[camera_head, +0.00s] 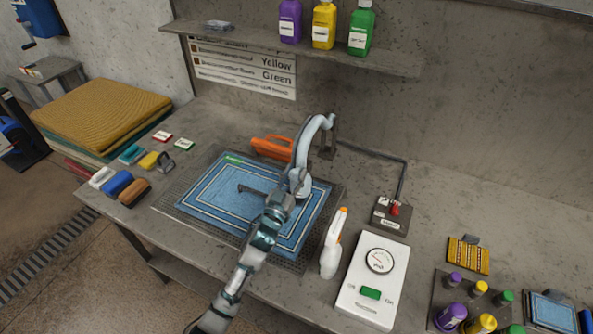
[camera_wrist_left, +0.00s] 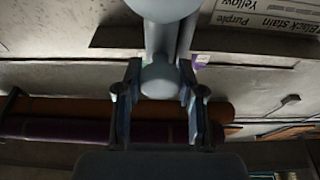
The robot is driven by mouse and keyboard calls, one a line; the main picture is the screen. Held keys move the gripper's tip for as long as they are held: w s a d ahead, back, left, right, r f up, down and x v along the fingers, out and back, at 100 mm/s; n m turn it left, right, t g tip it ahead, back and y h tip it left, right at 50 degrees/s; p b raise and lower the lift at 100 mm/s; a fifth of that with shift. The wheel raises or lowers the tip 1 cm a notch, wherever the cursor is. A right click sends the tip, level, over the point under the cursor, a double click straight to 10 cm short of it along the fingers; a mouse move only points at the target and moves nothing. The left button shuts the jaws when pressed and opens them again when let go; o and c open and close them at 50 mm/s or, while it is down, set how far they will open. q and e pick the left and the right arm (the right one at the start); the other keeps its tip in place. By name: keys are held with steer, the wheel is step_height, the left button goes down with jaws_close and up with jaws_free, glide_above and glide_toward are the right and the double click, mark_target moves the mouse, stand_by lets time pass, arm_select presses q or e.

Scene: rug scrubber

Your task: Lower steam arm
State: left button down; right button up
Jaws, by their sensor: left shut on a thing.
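The steam arm (camera_head: 302,150) is a pale curved pipe that rises from a bracket at the back of the table and bends down over the blue rug (camera_head: 225,180). My left gripper (camera_head: 291,194) is at its lower end, above the rug. In the left wrist view the fingers of my left gripper (camera_wrist_left: 160,82) sit on both sides of the rounded pale end of the steam arm (camera_wrist_left: 160,70), shut on it. The gripper hides part of that end in the head view. My right gripper is not in view.
A white spray bottle (camera_head: 332,245) and a white control box with a dial (camera_head: 372,280) stand right of the rug. A box with a red knob (camera_head: 391,216) is behind them. An orange tool (camera_head: 271,148) lies behind the rug. Brushes and sponges (camera_head: 118,183) lie left.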

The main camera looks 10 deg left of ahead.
arm_select(q)
steer(key=shift+d+f, duration=0.15)
steer(key=shift+f, duration=0.65)
steer(key=c, duration=0.7)
jaws_free()
steer(key=shift+r, duration=0.25)
steer(key=shift+s+a+f, duration=0.1)
steer(key=shift+s+a, duration=0.05)
steer(key=shift+a, duration=0.05)
steer(key=s, duration=0.4)
steer(key=s+a, duration=0.1)
steer(key=s, duration=0.3)
steer(key=s+a, duration=0.1)
steer(key=s, duration=0.3)
steer(key=shift+s+a+f, duration=0.15)
steer(key=shift+s+a, duration=0.1)
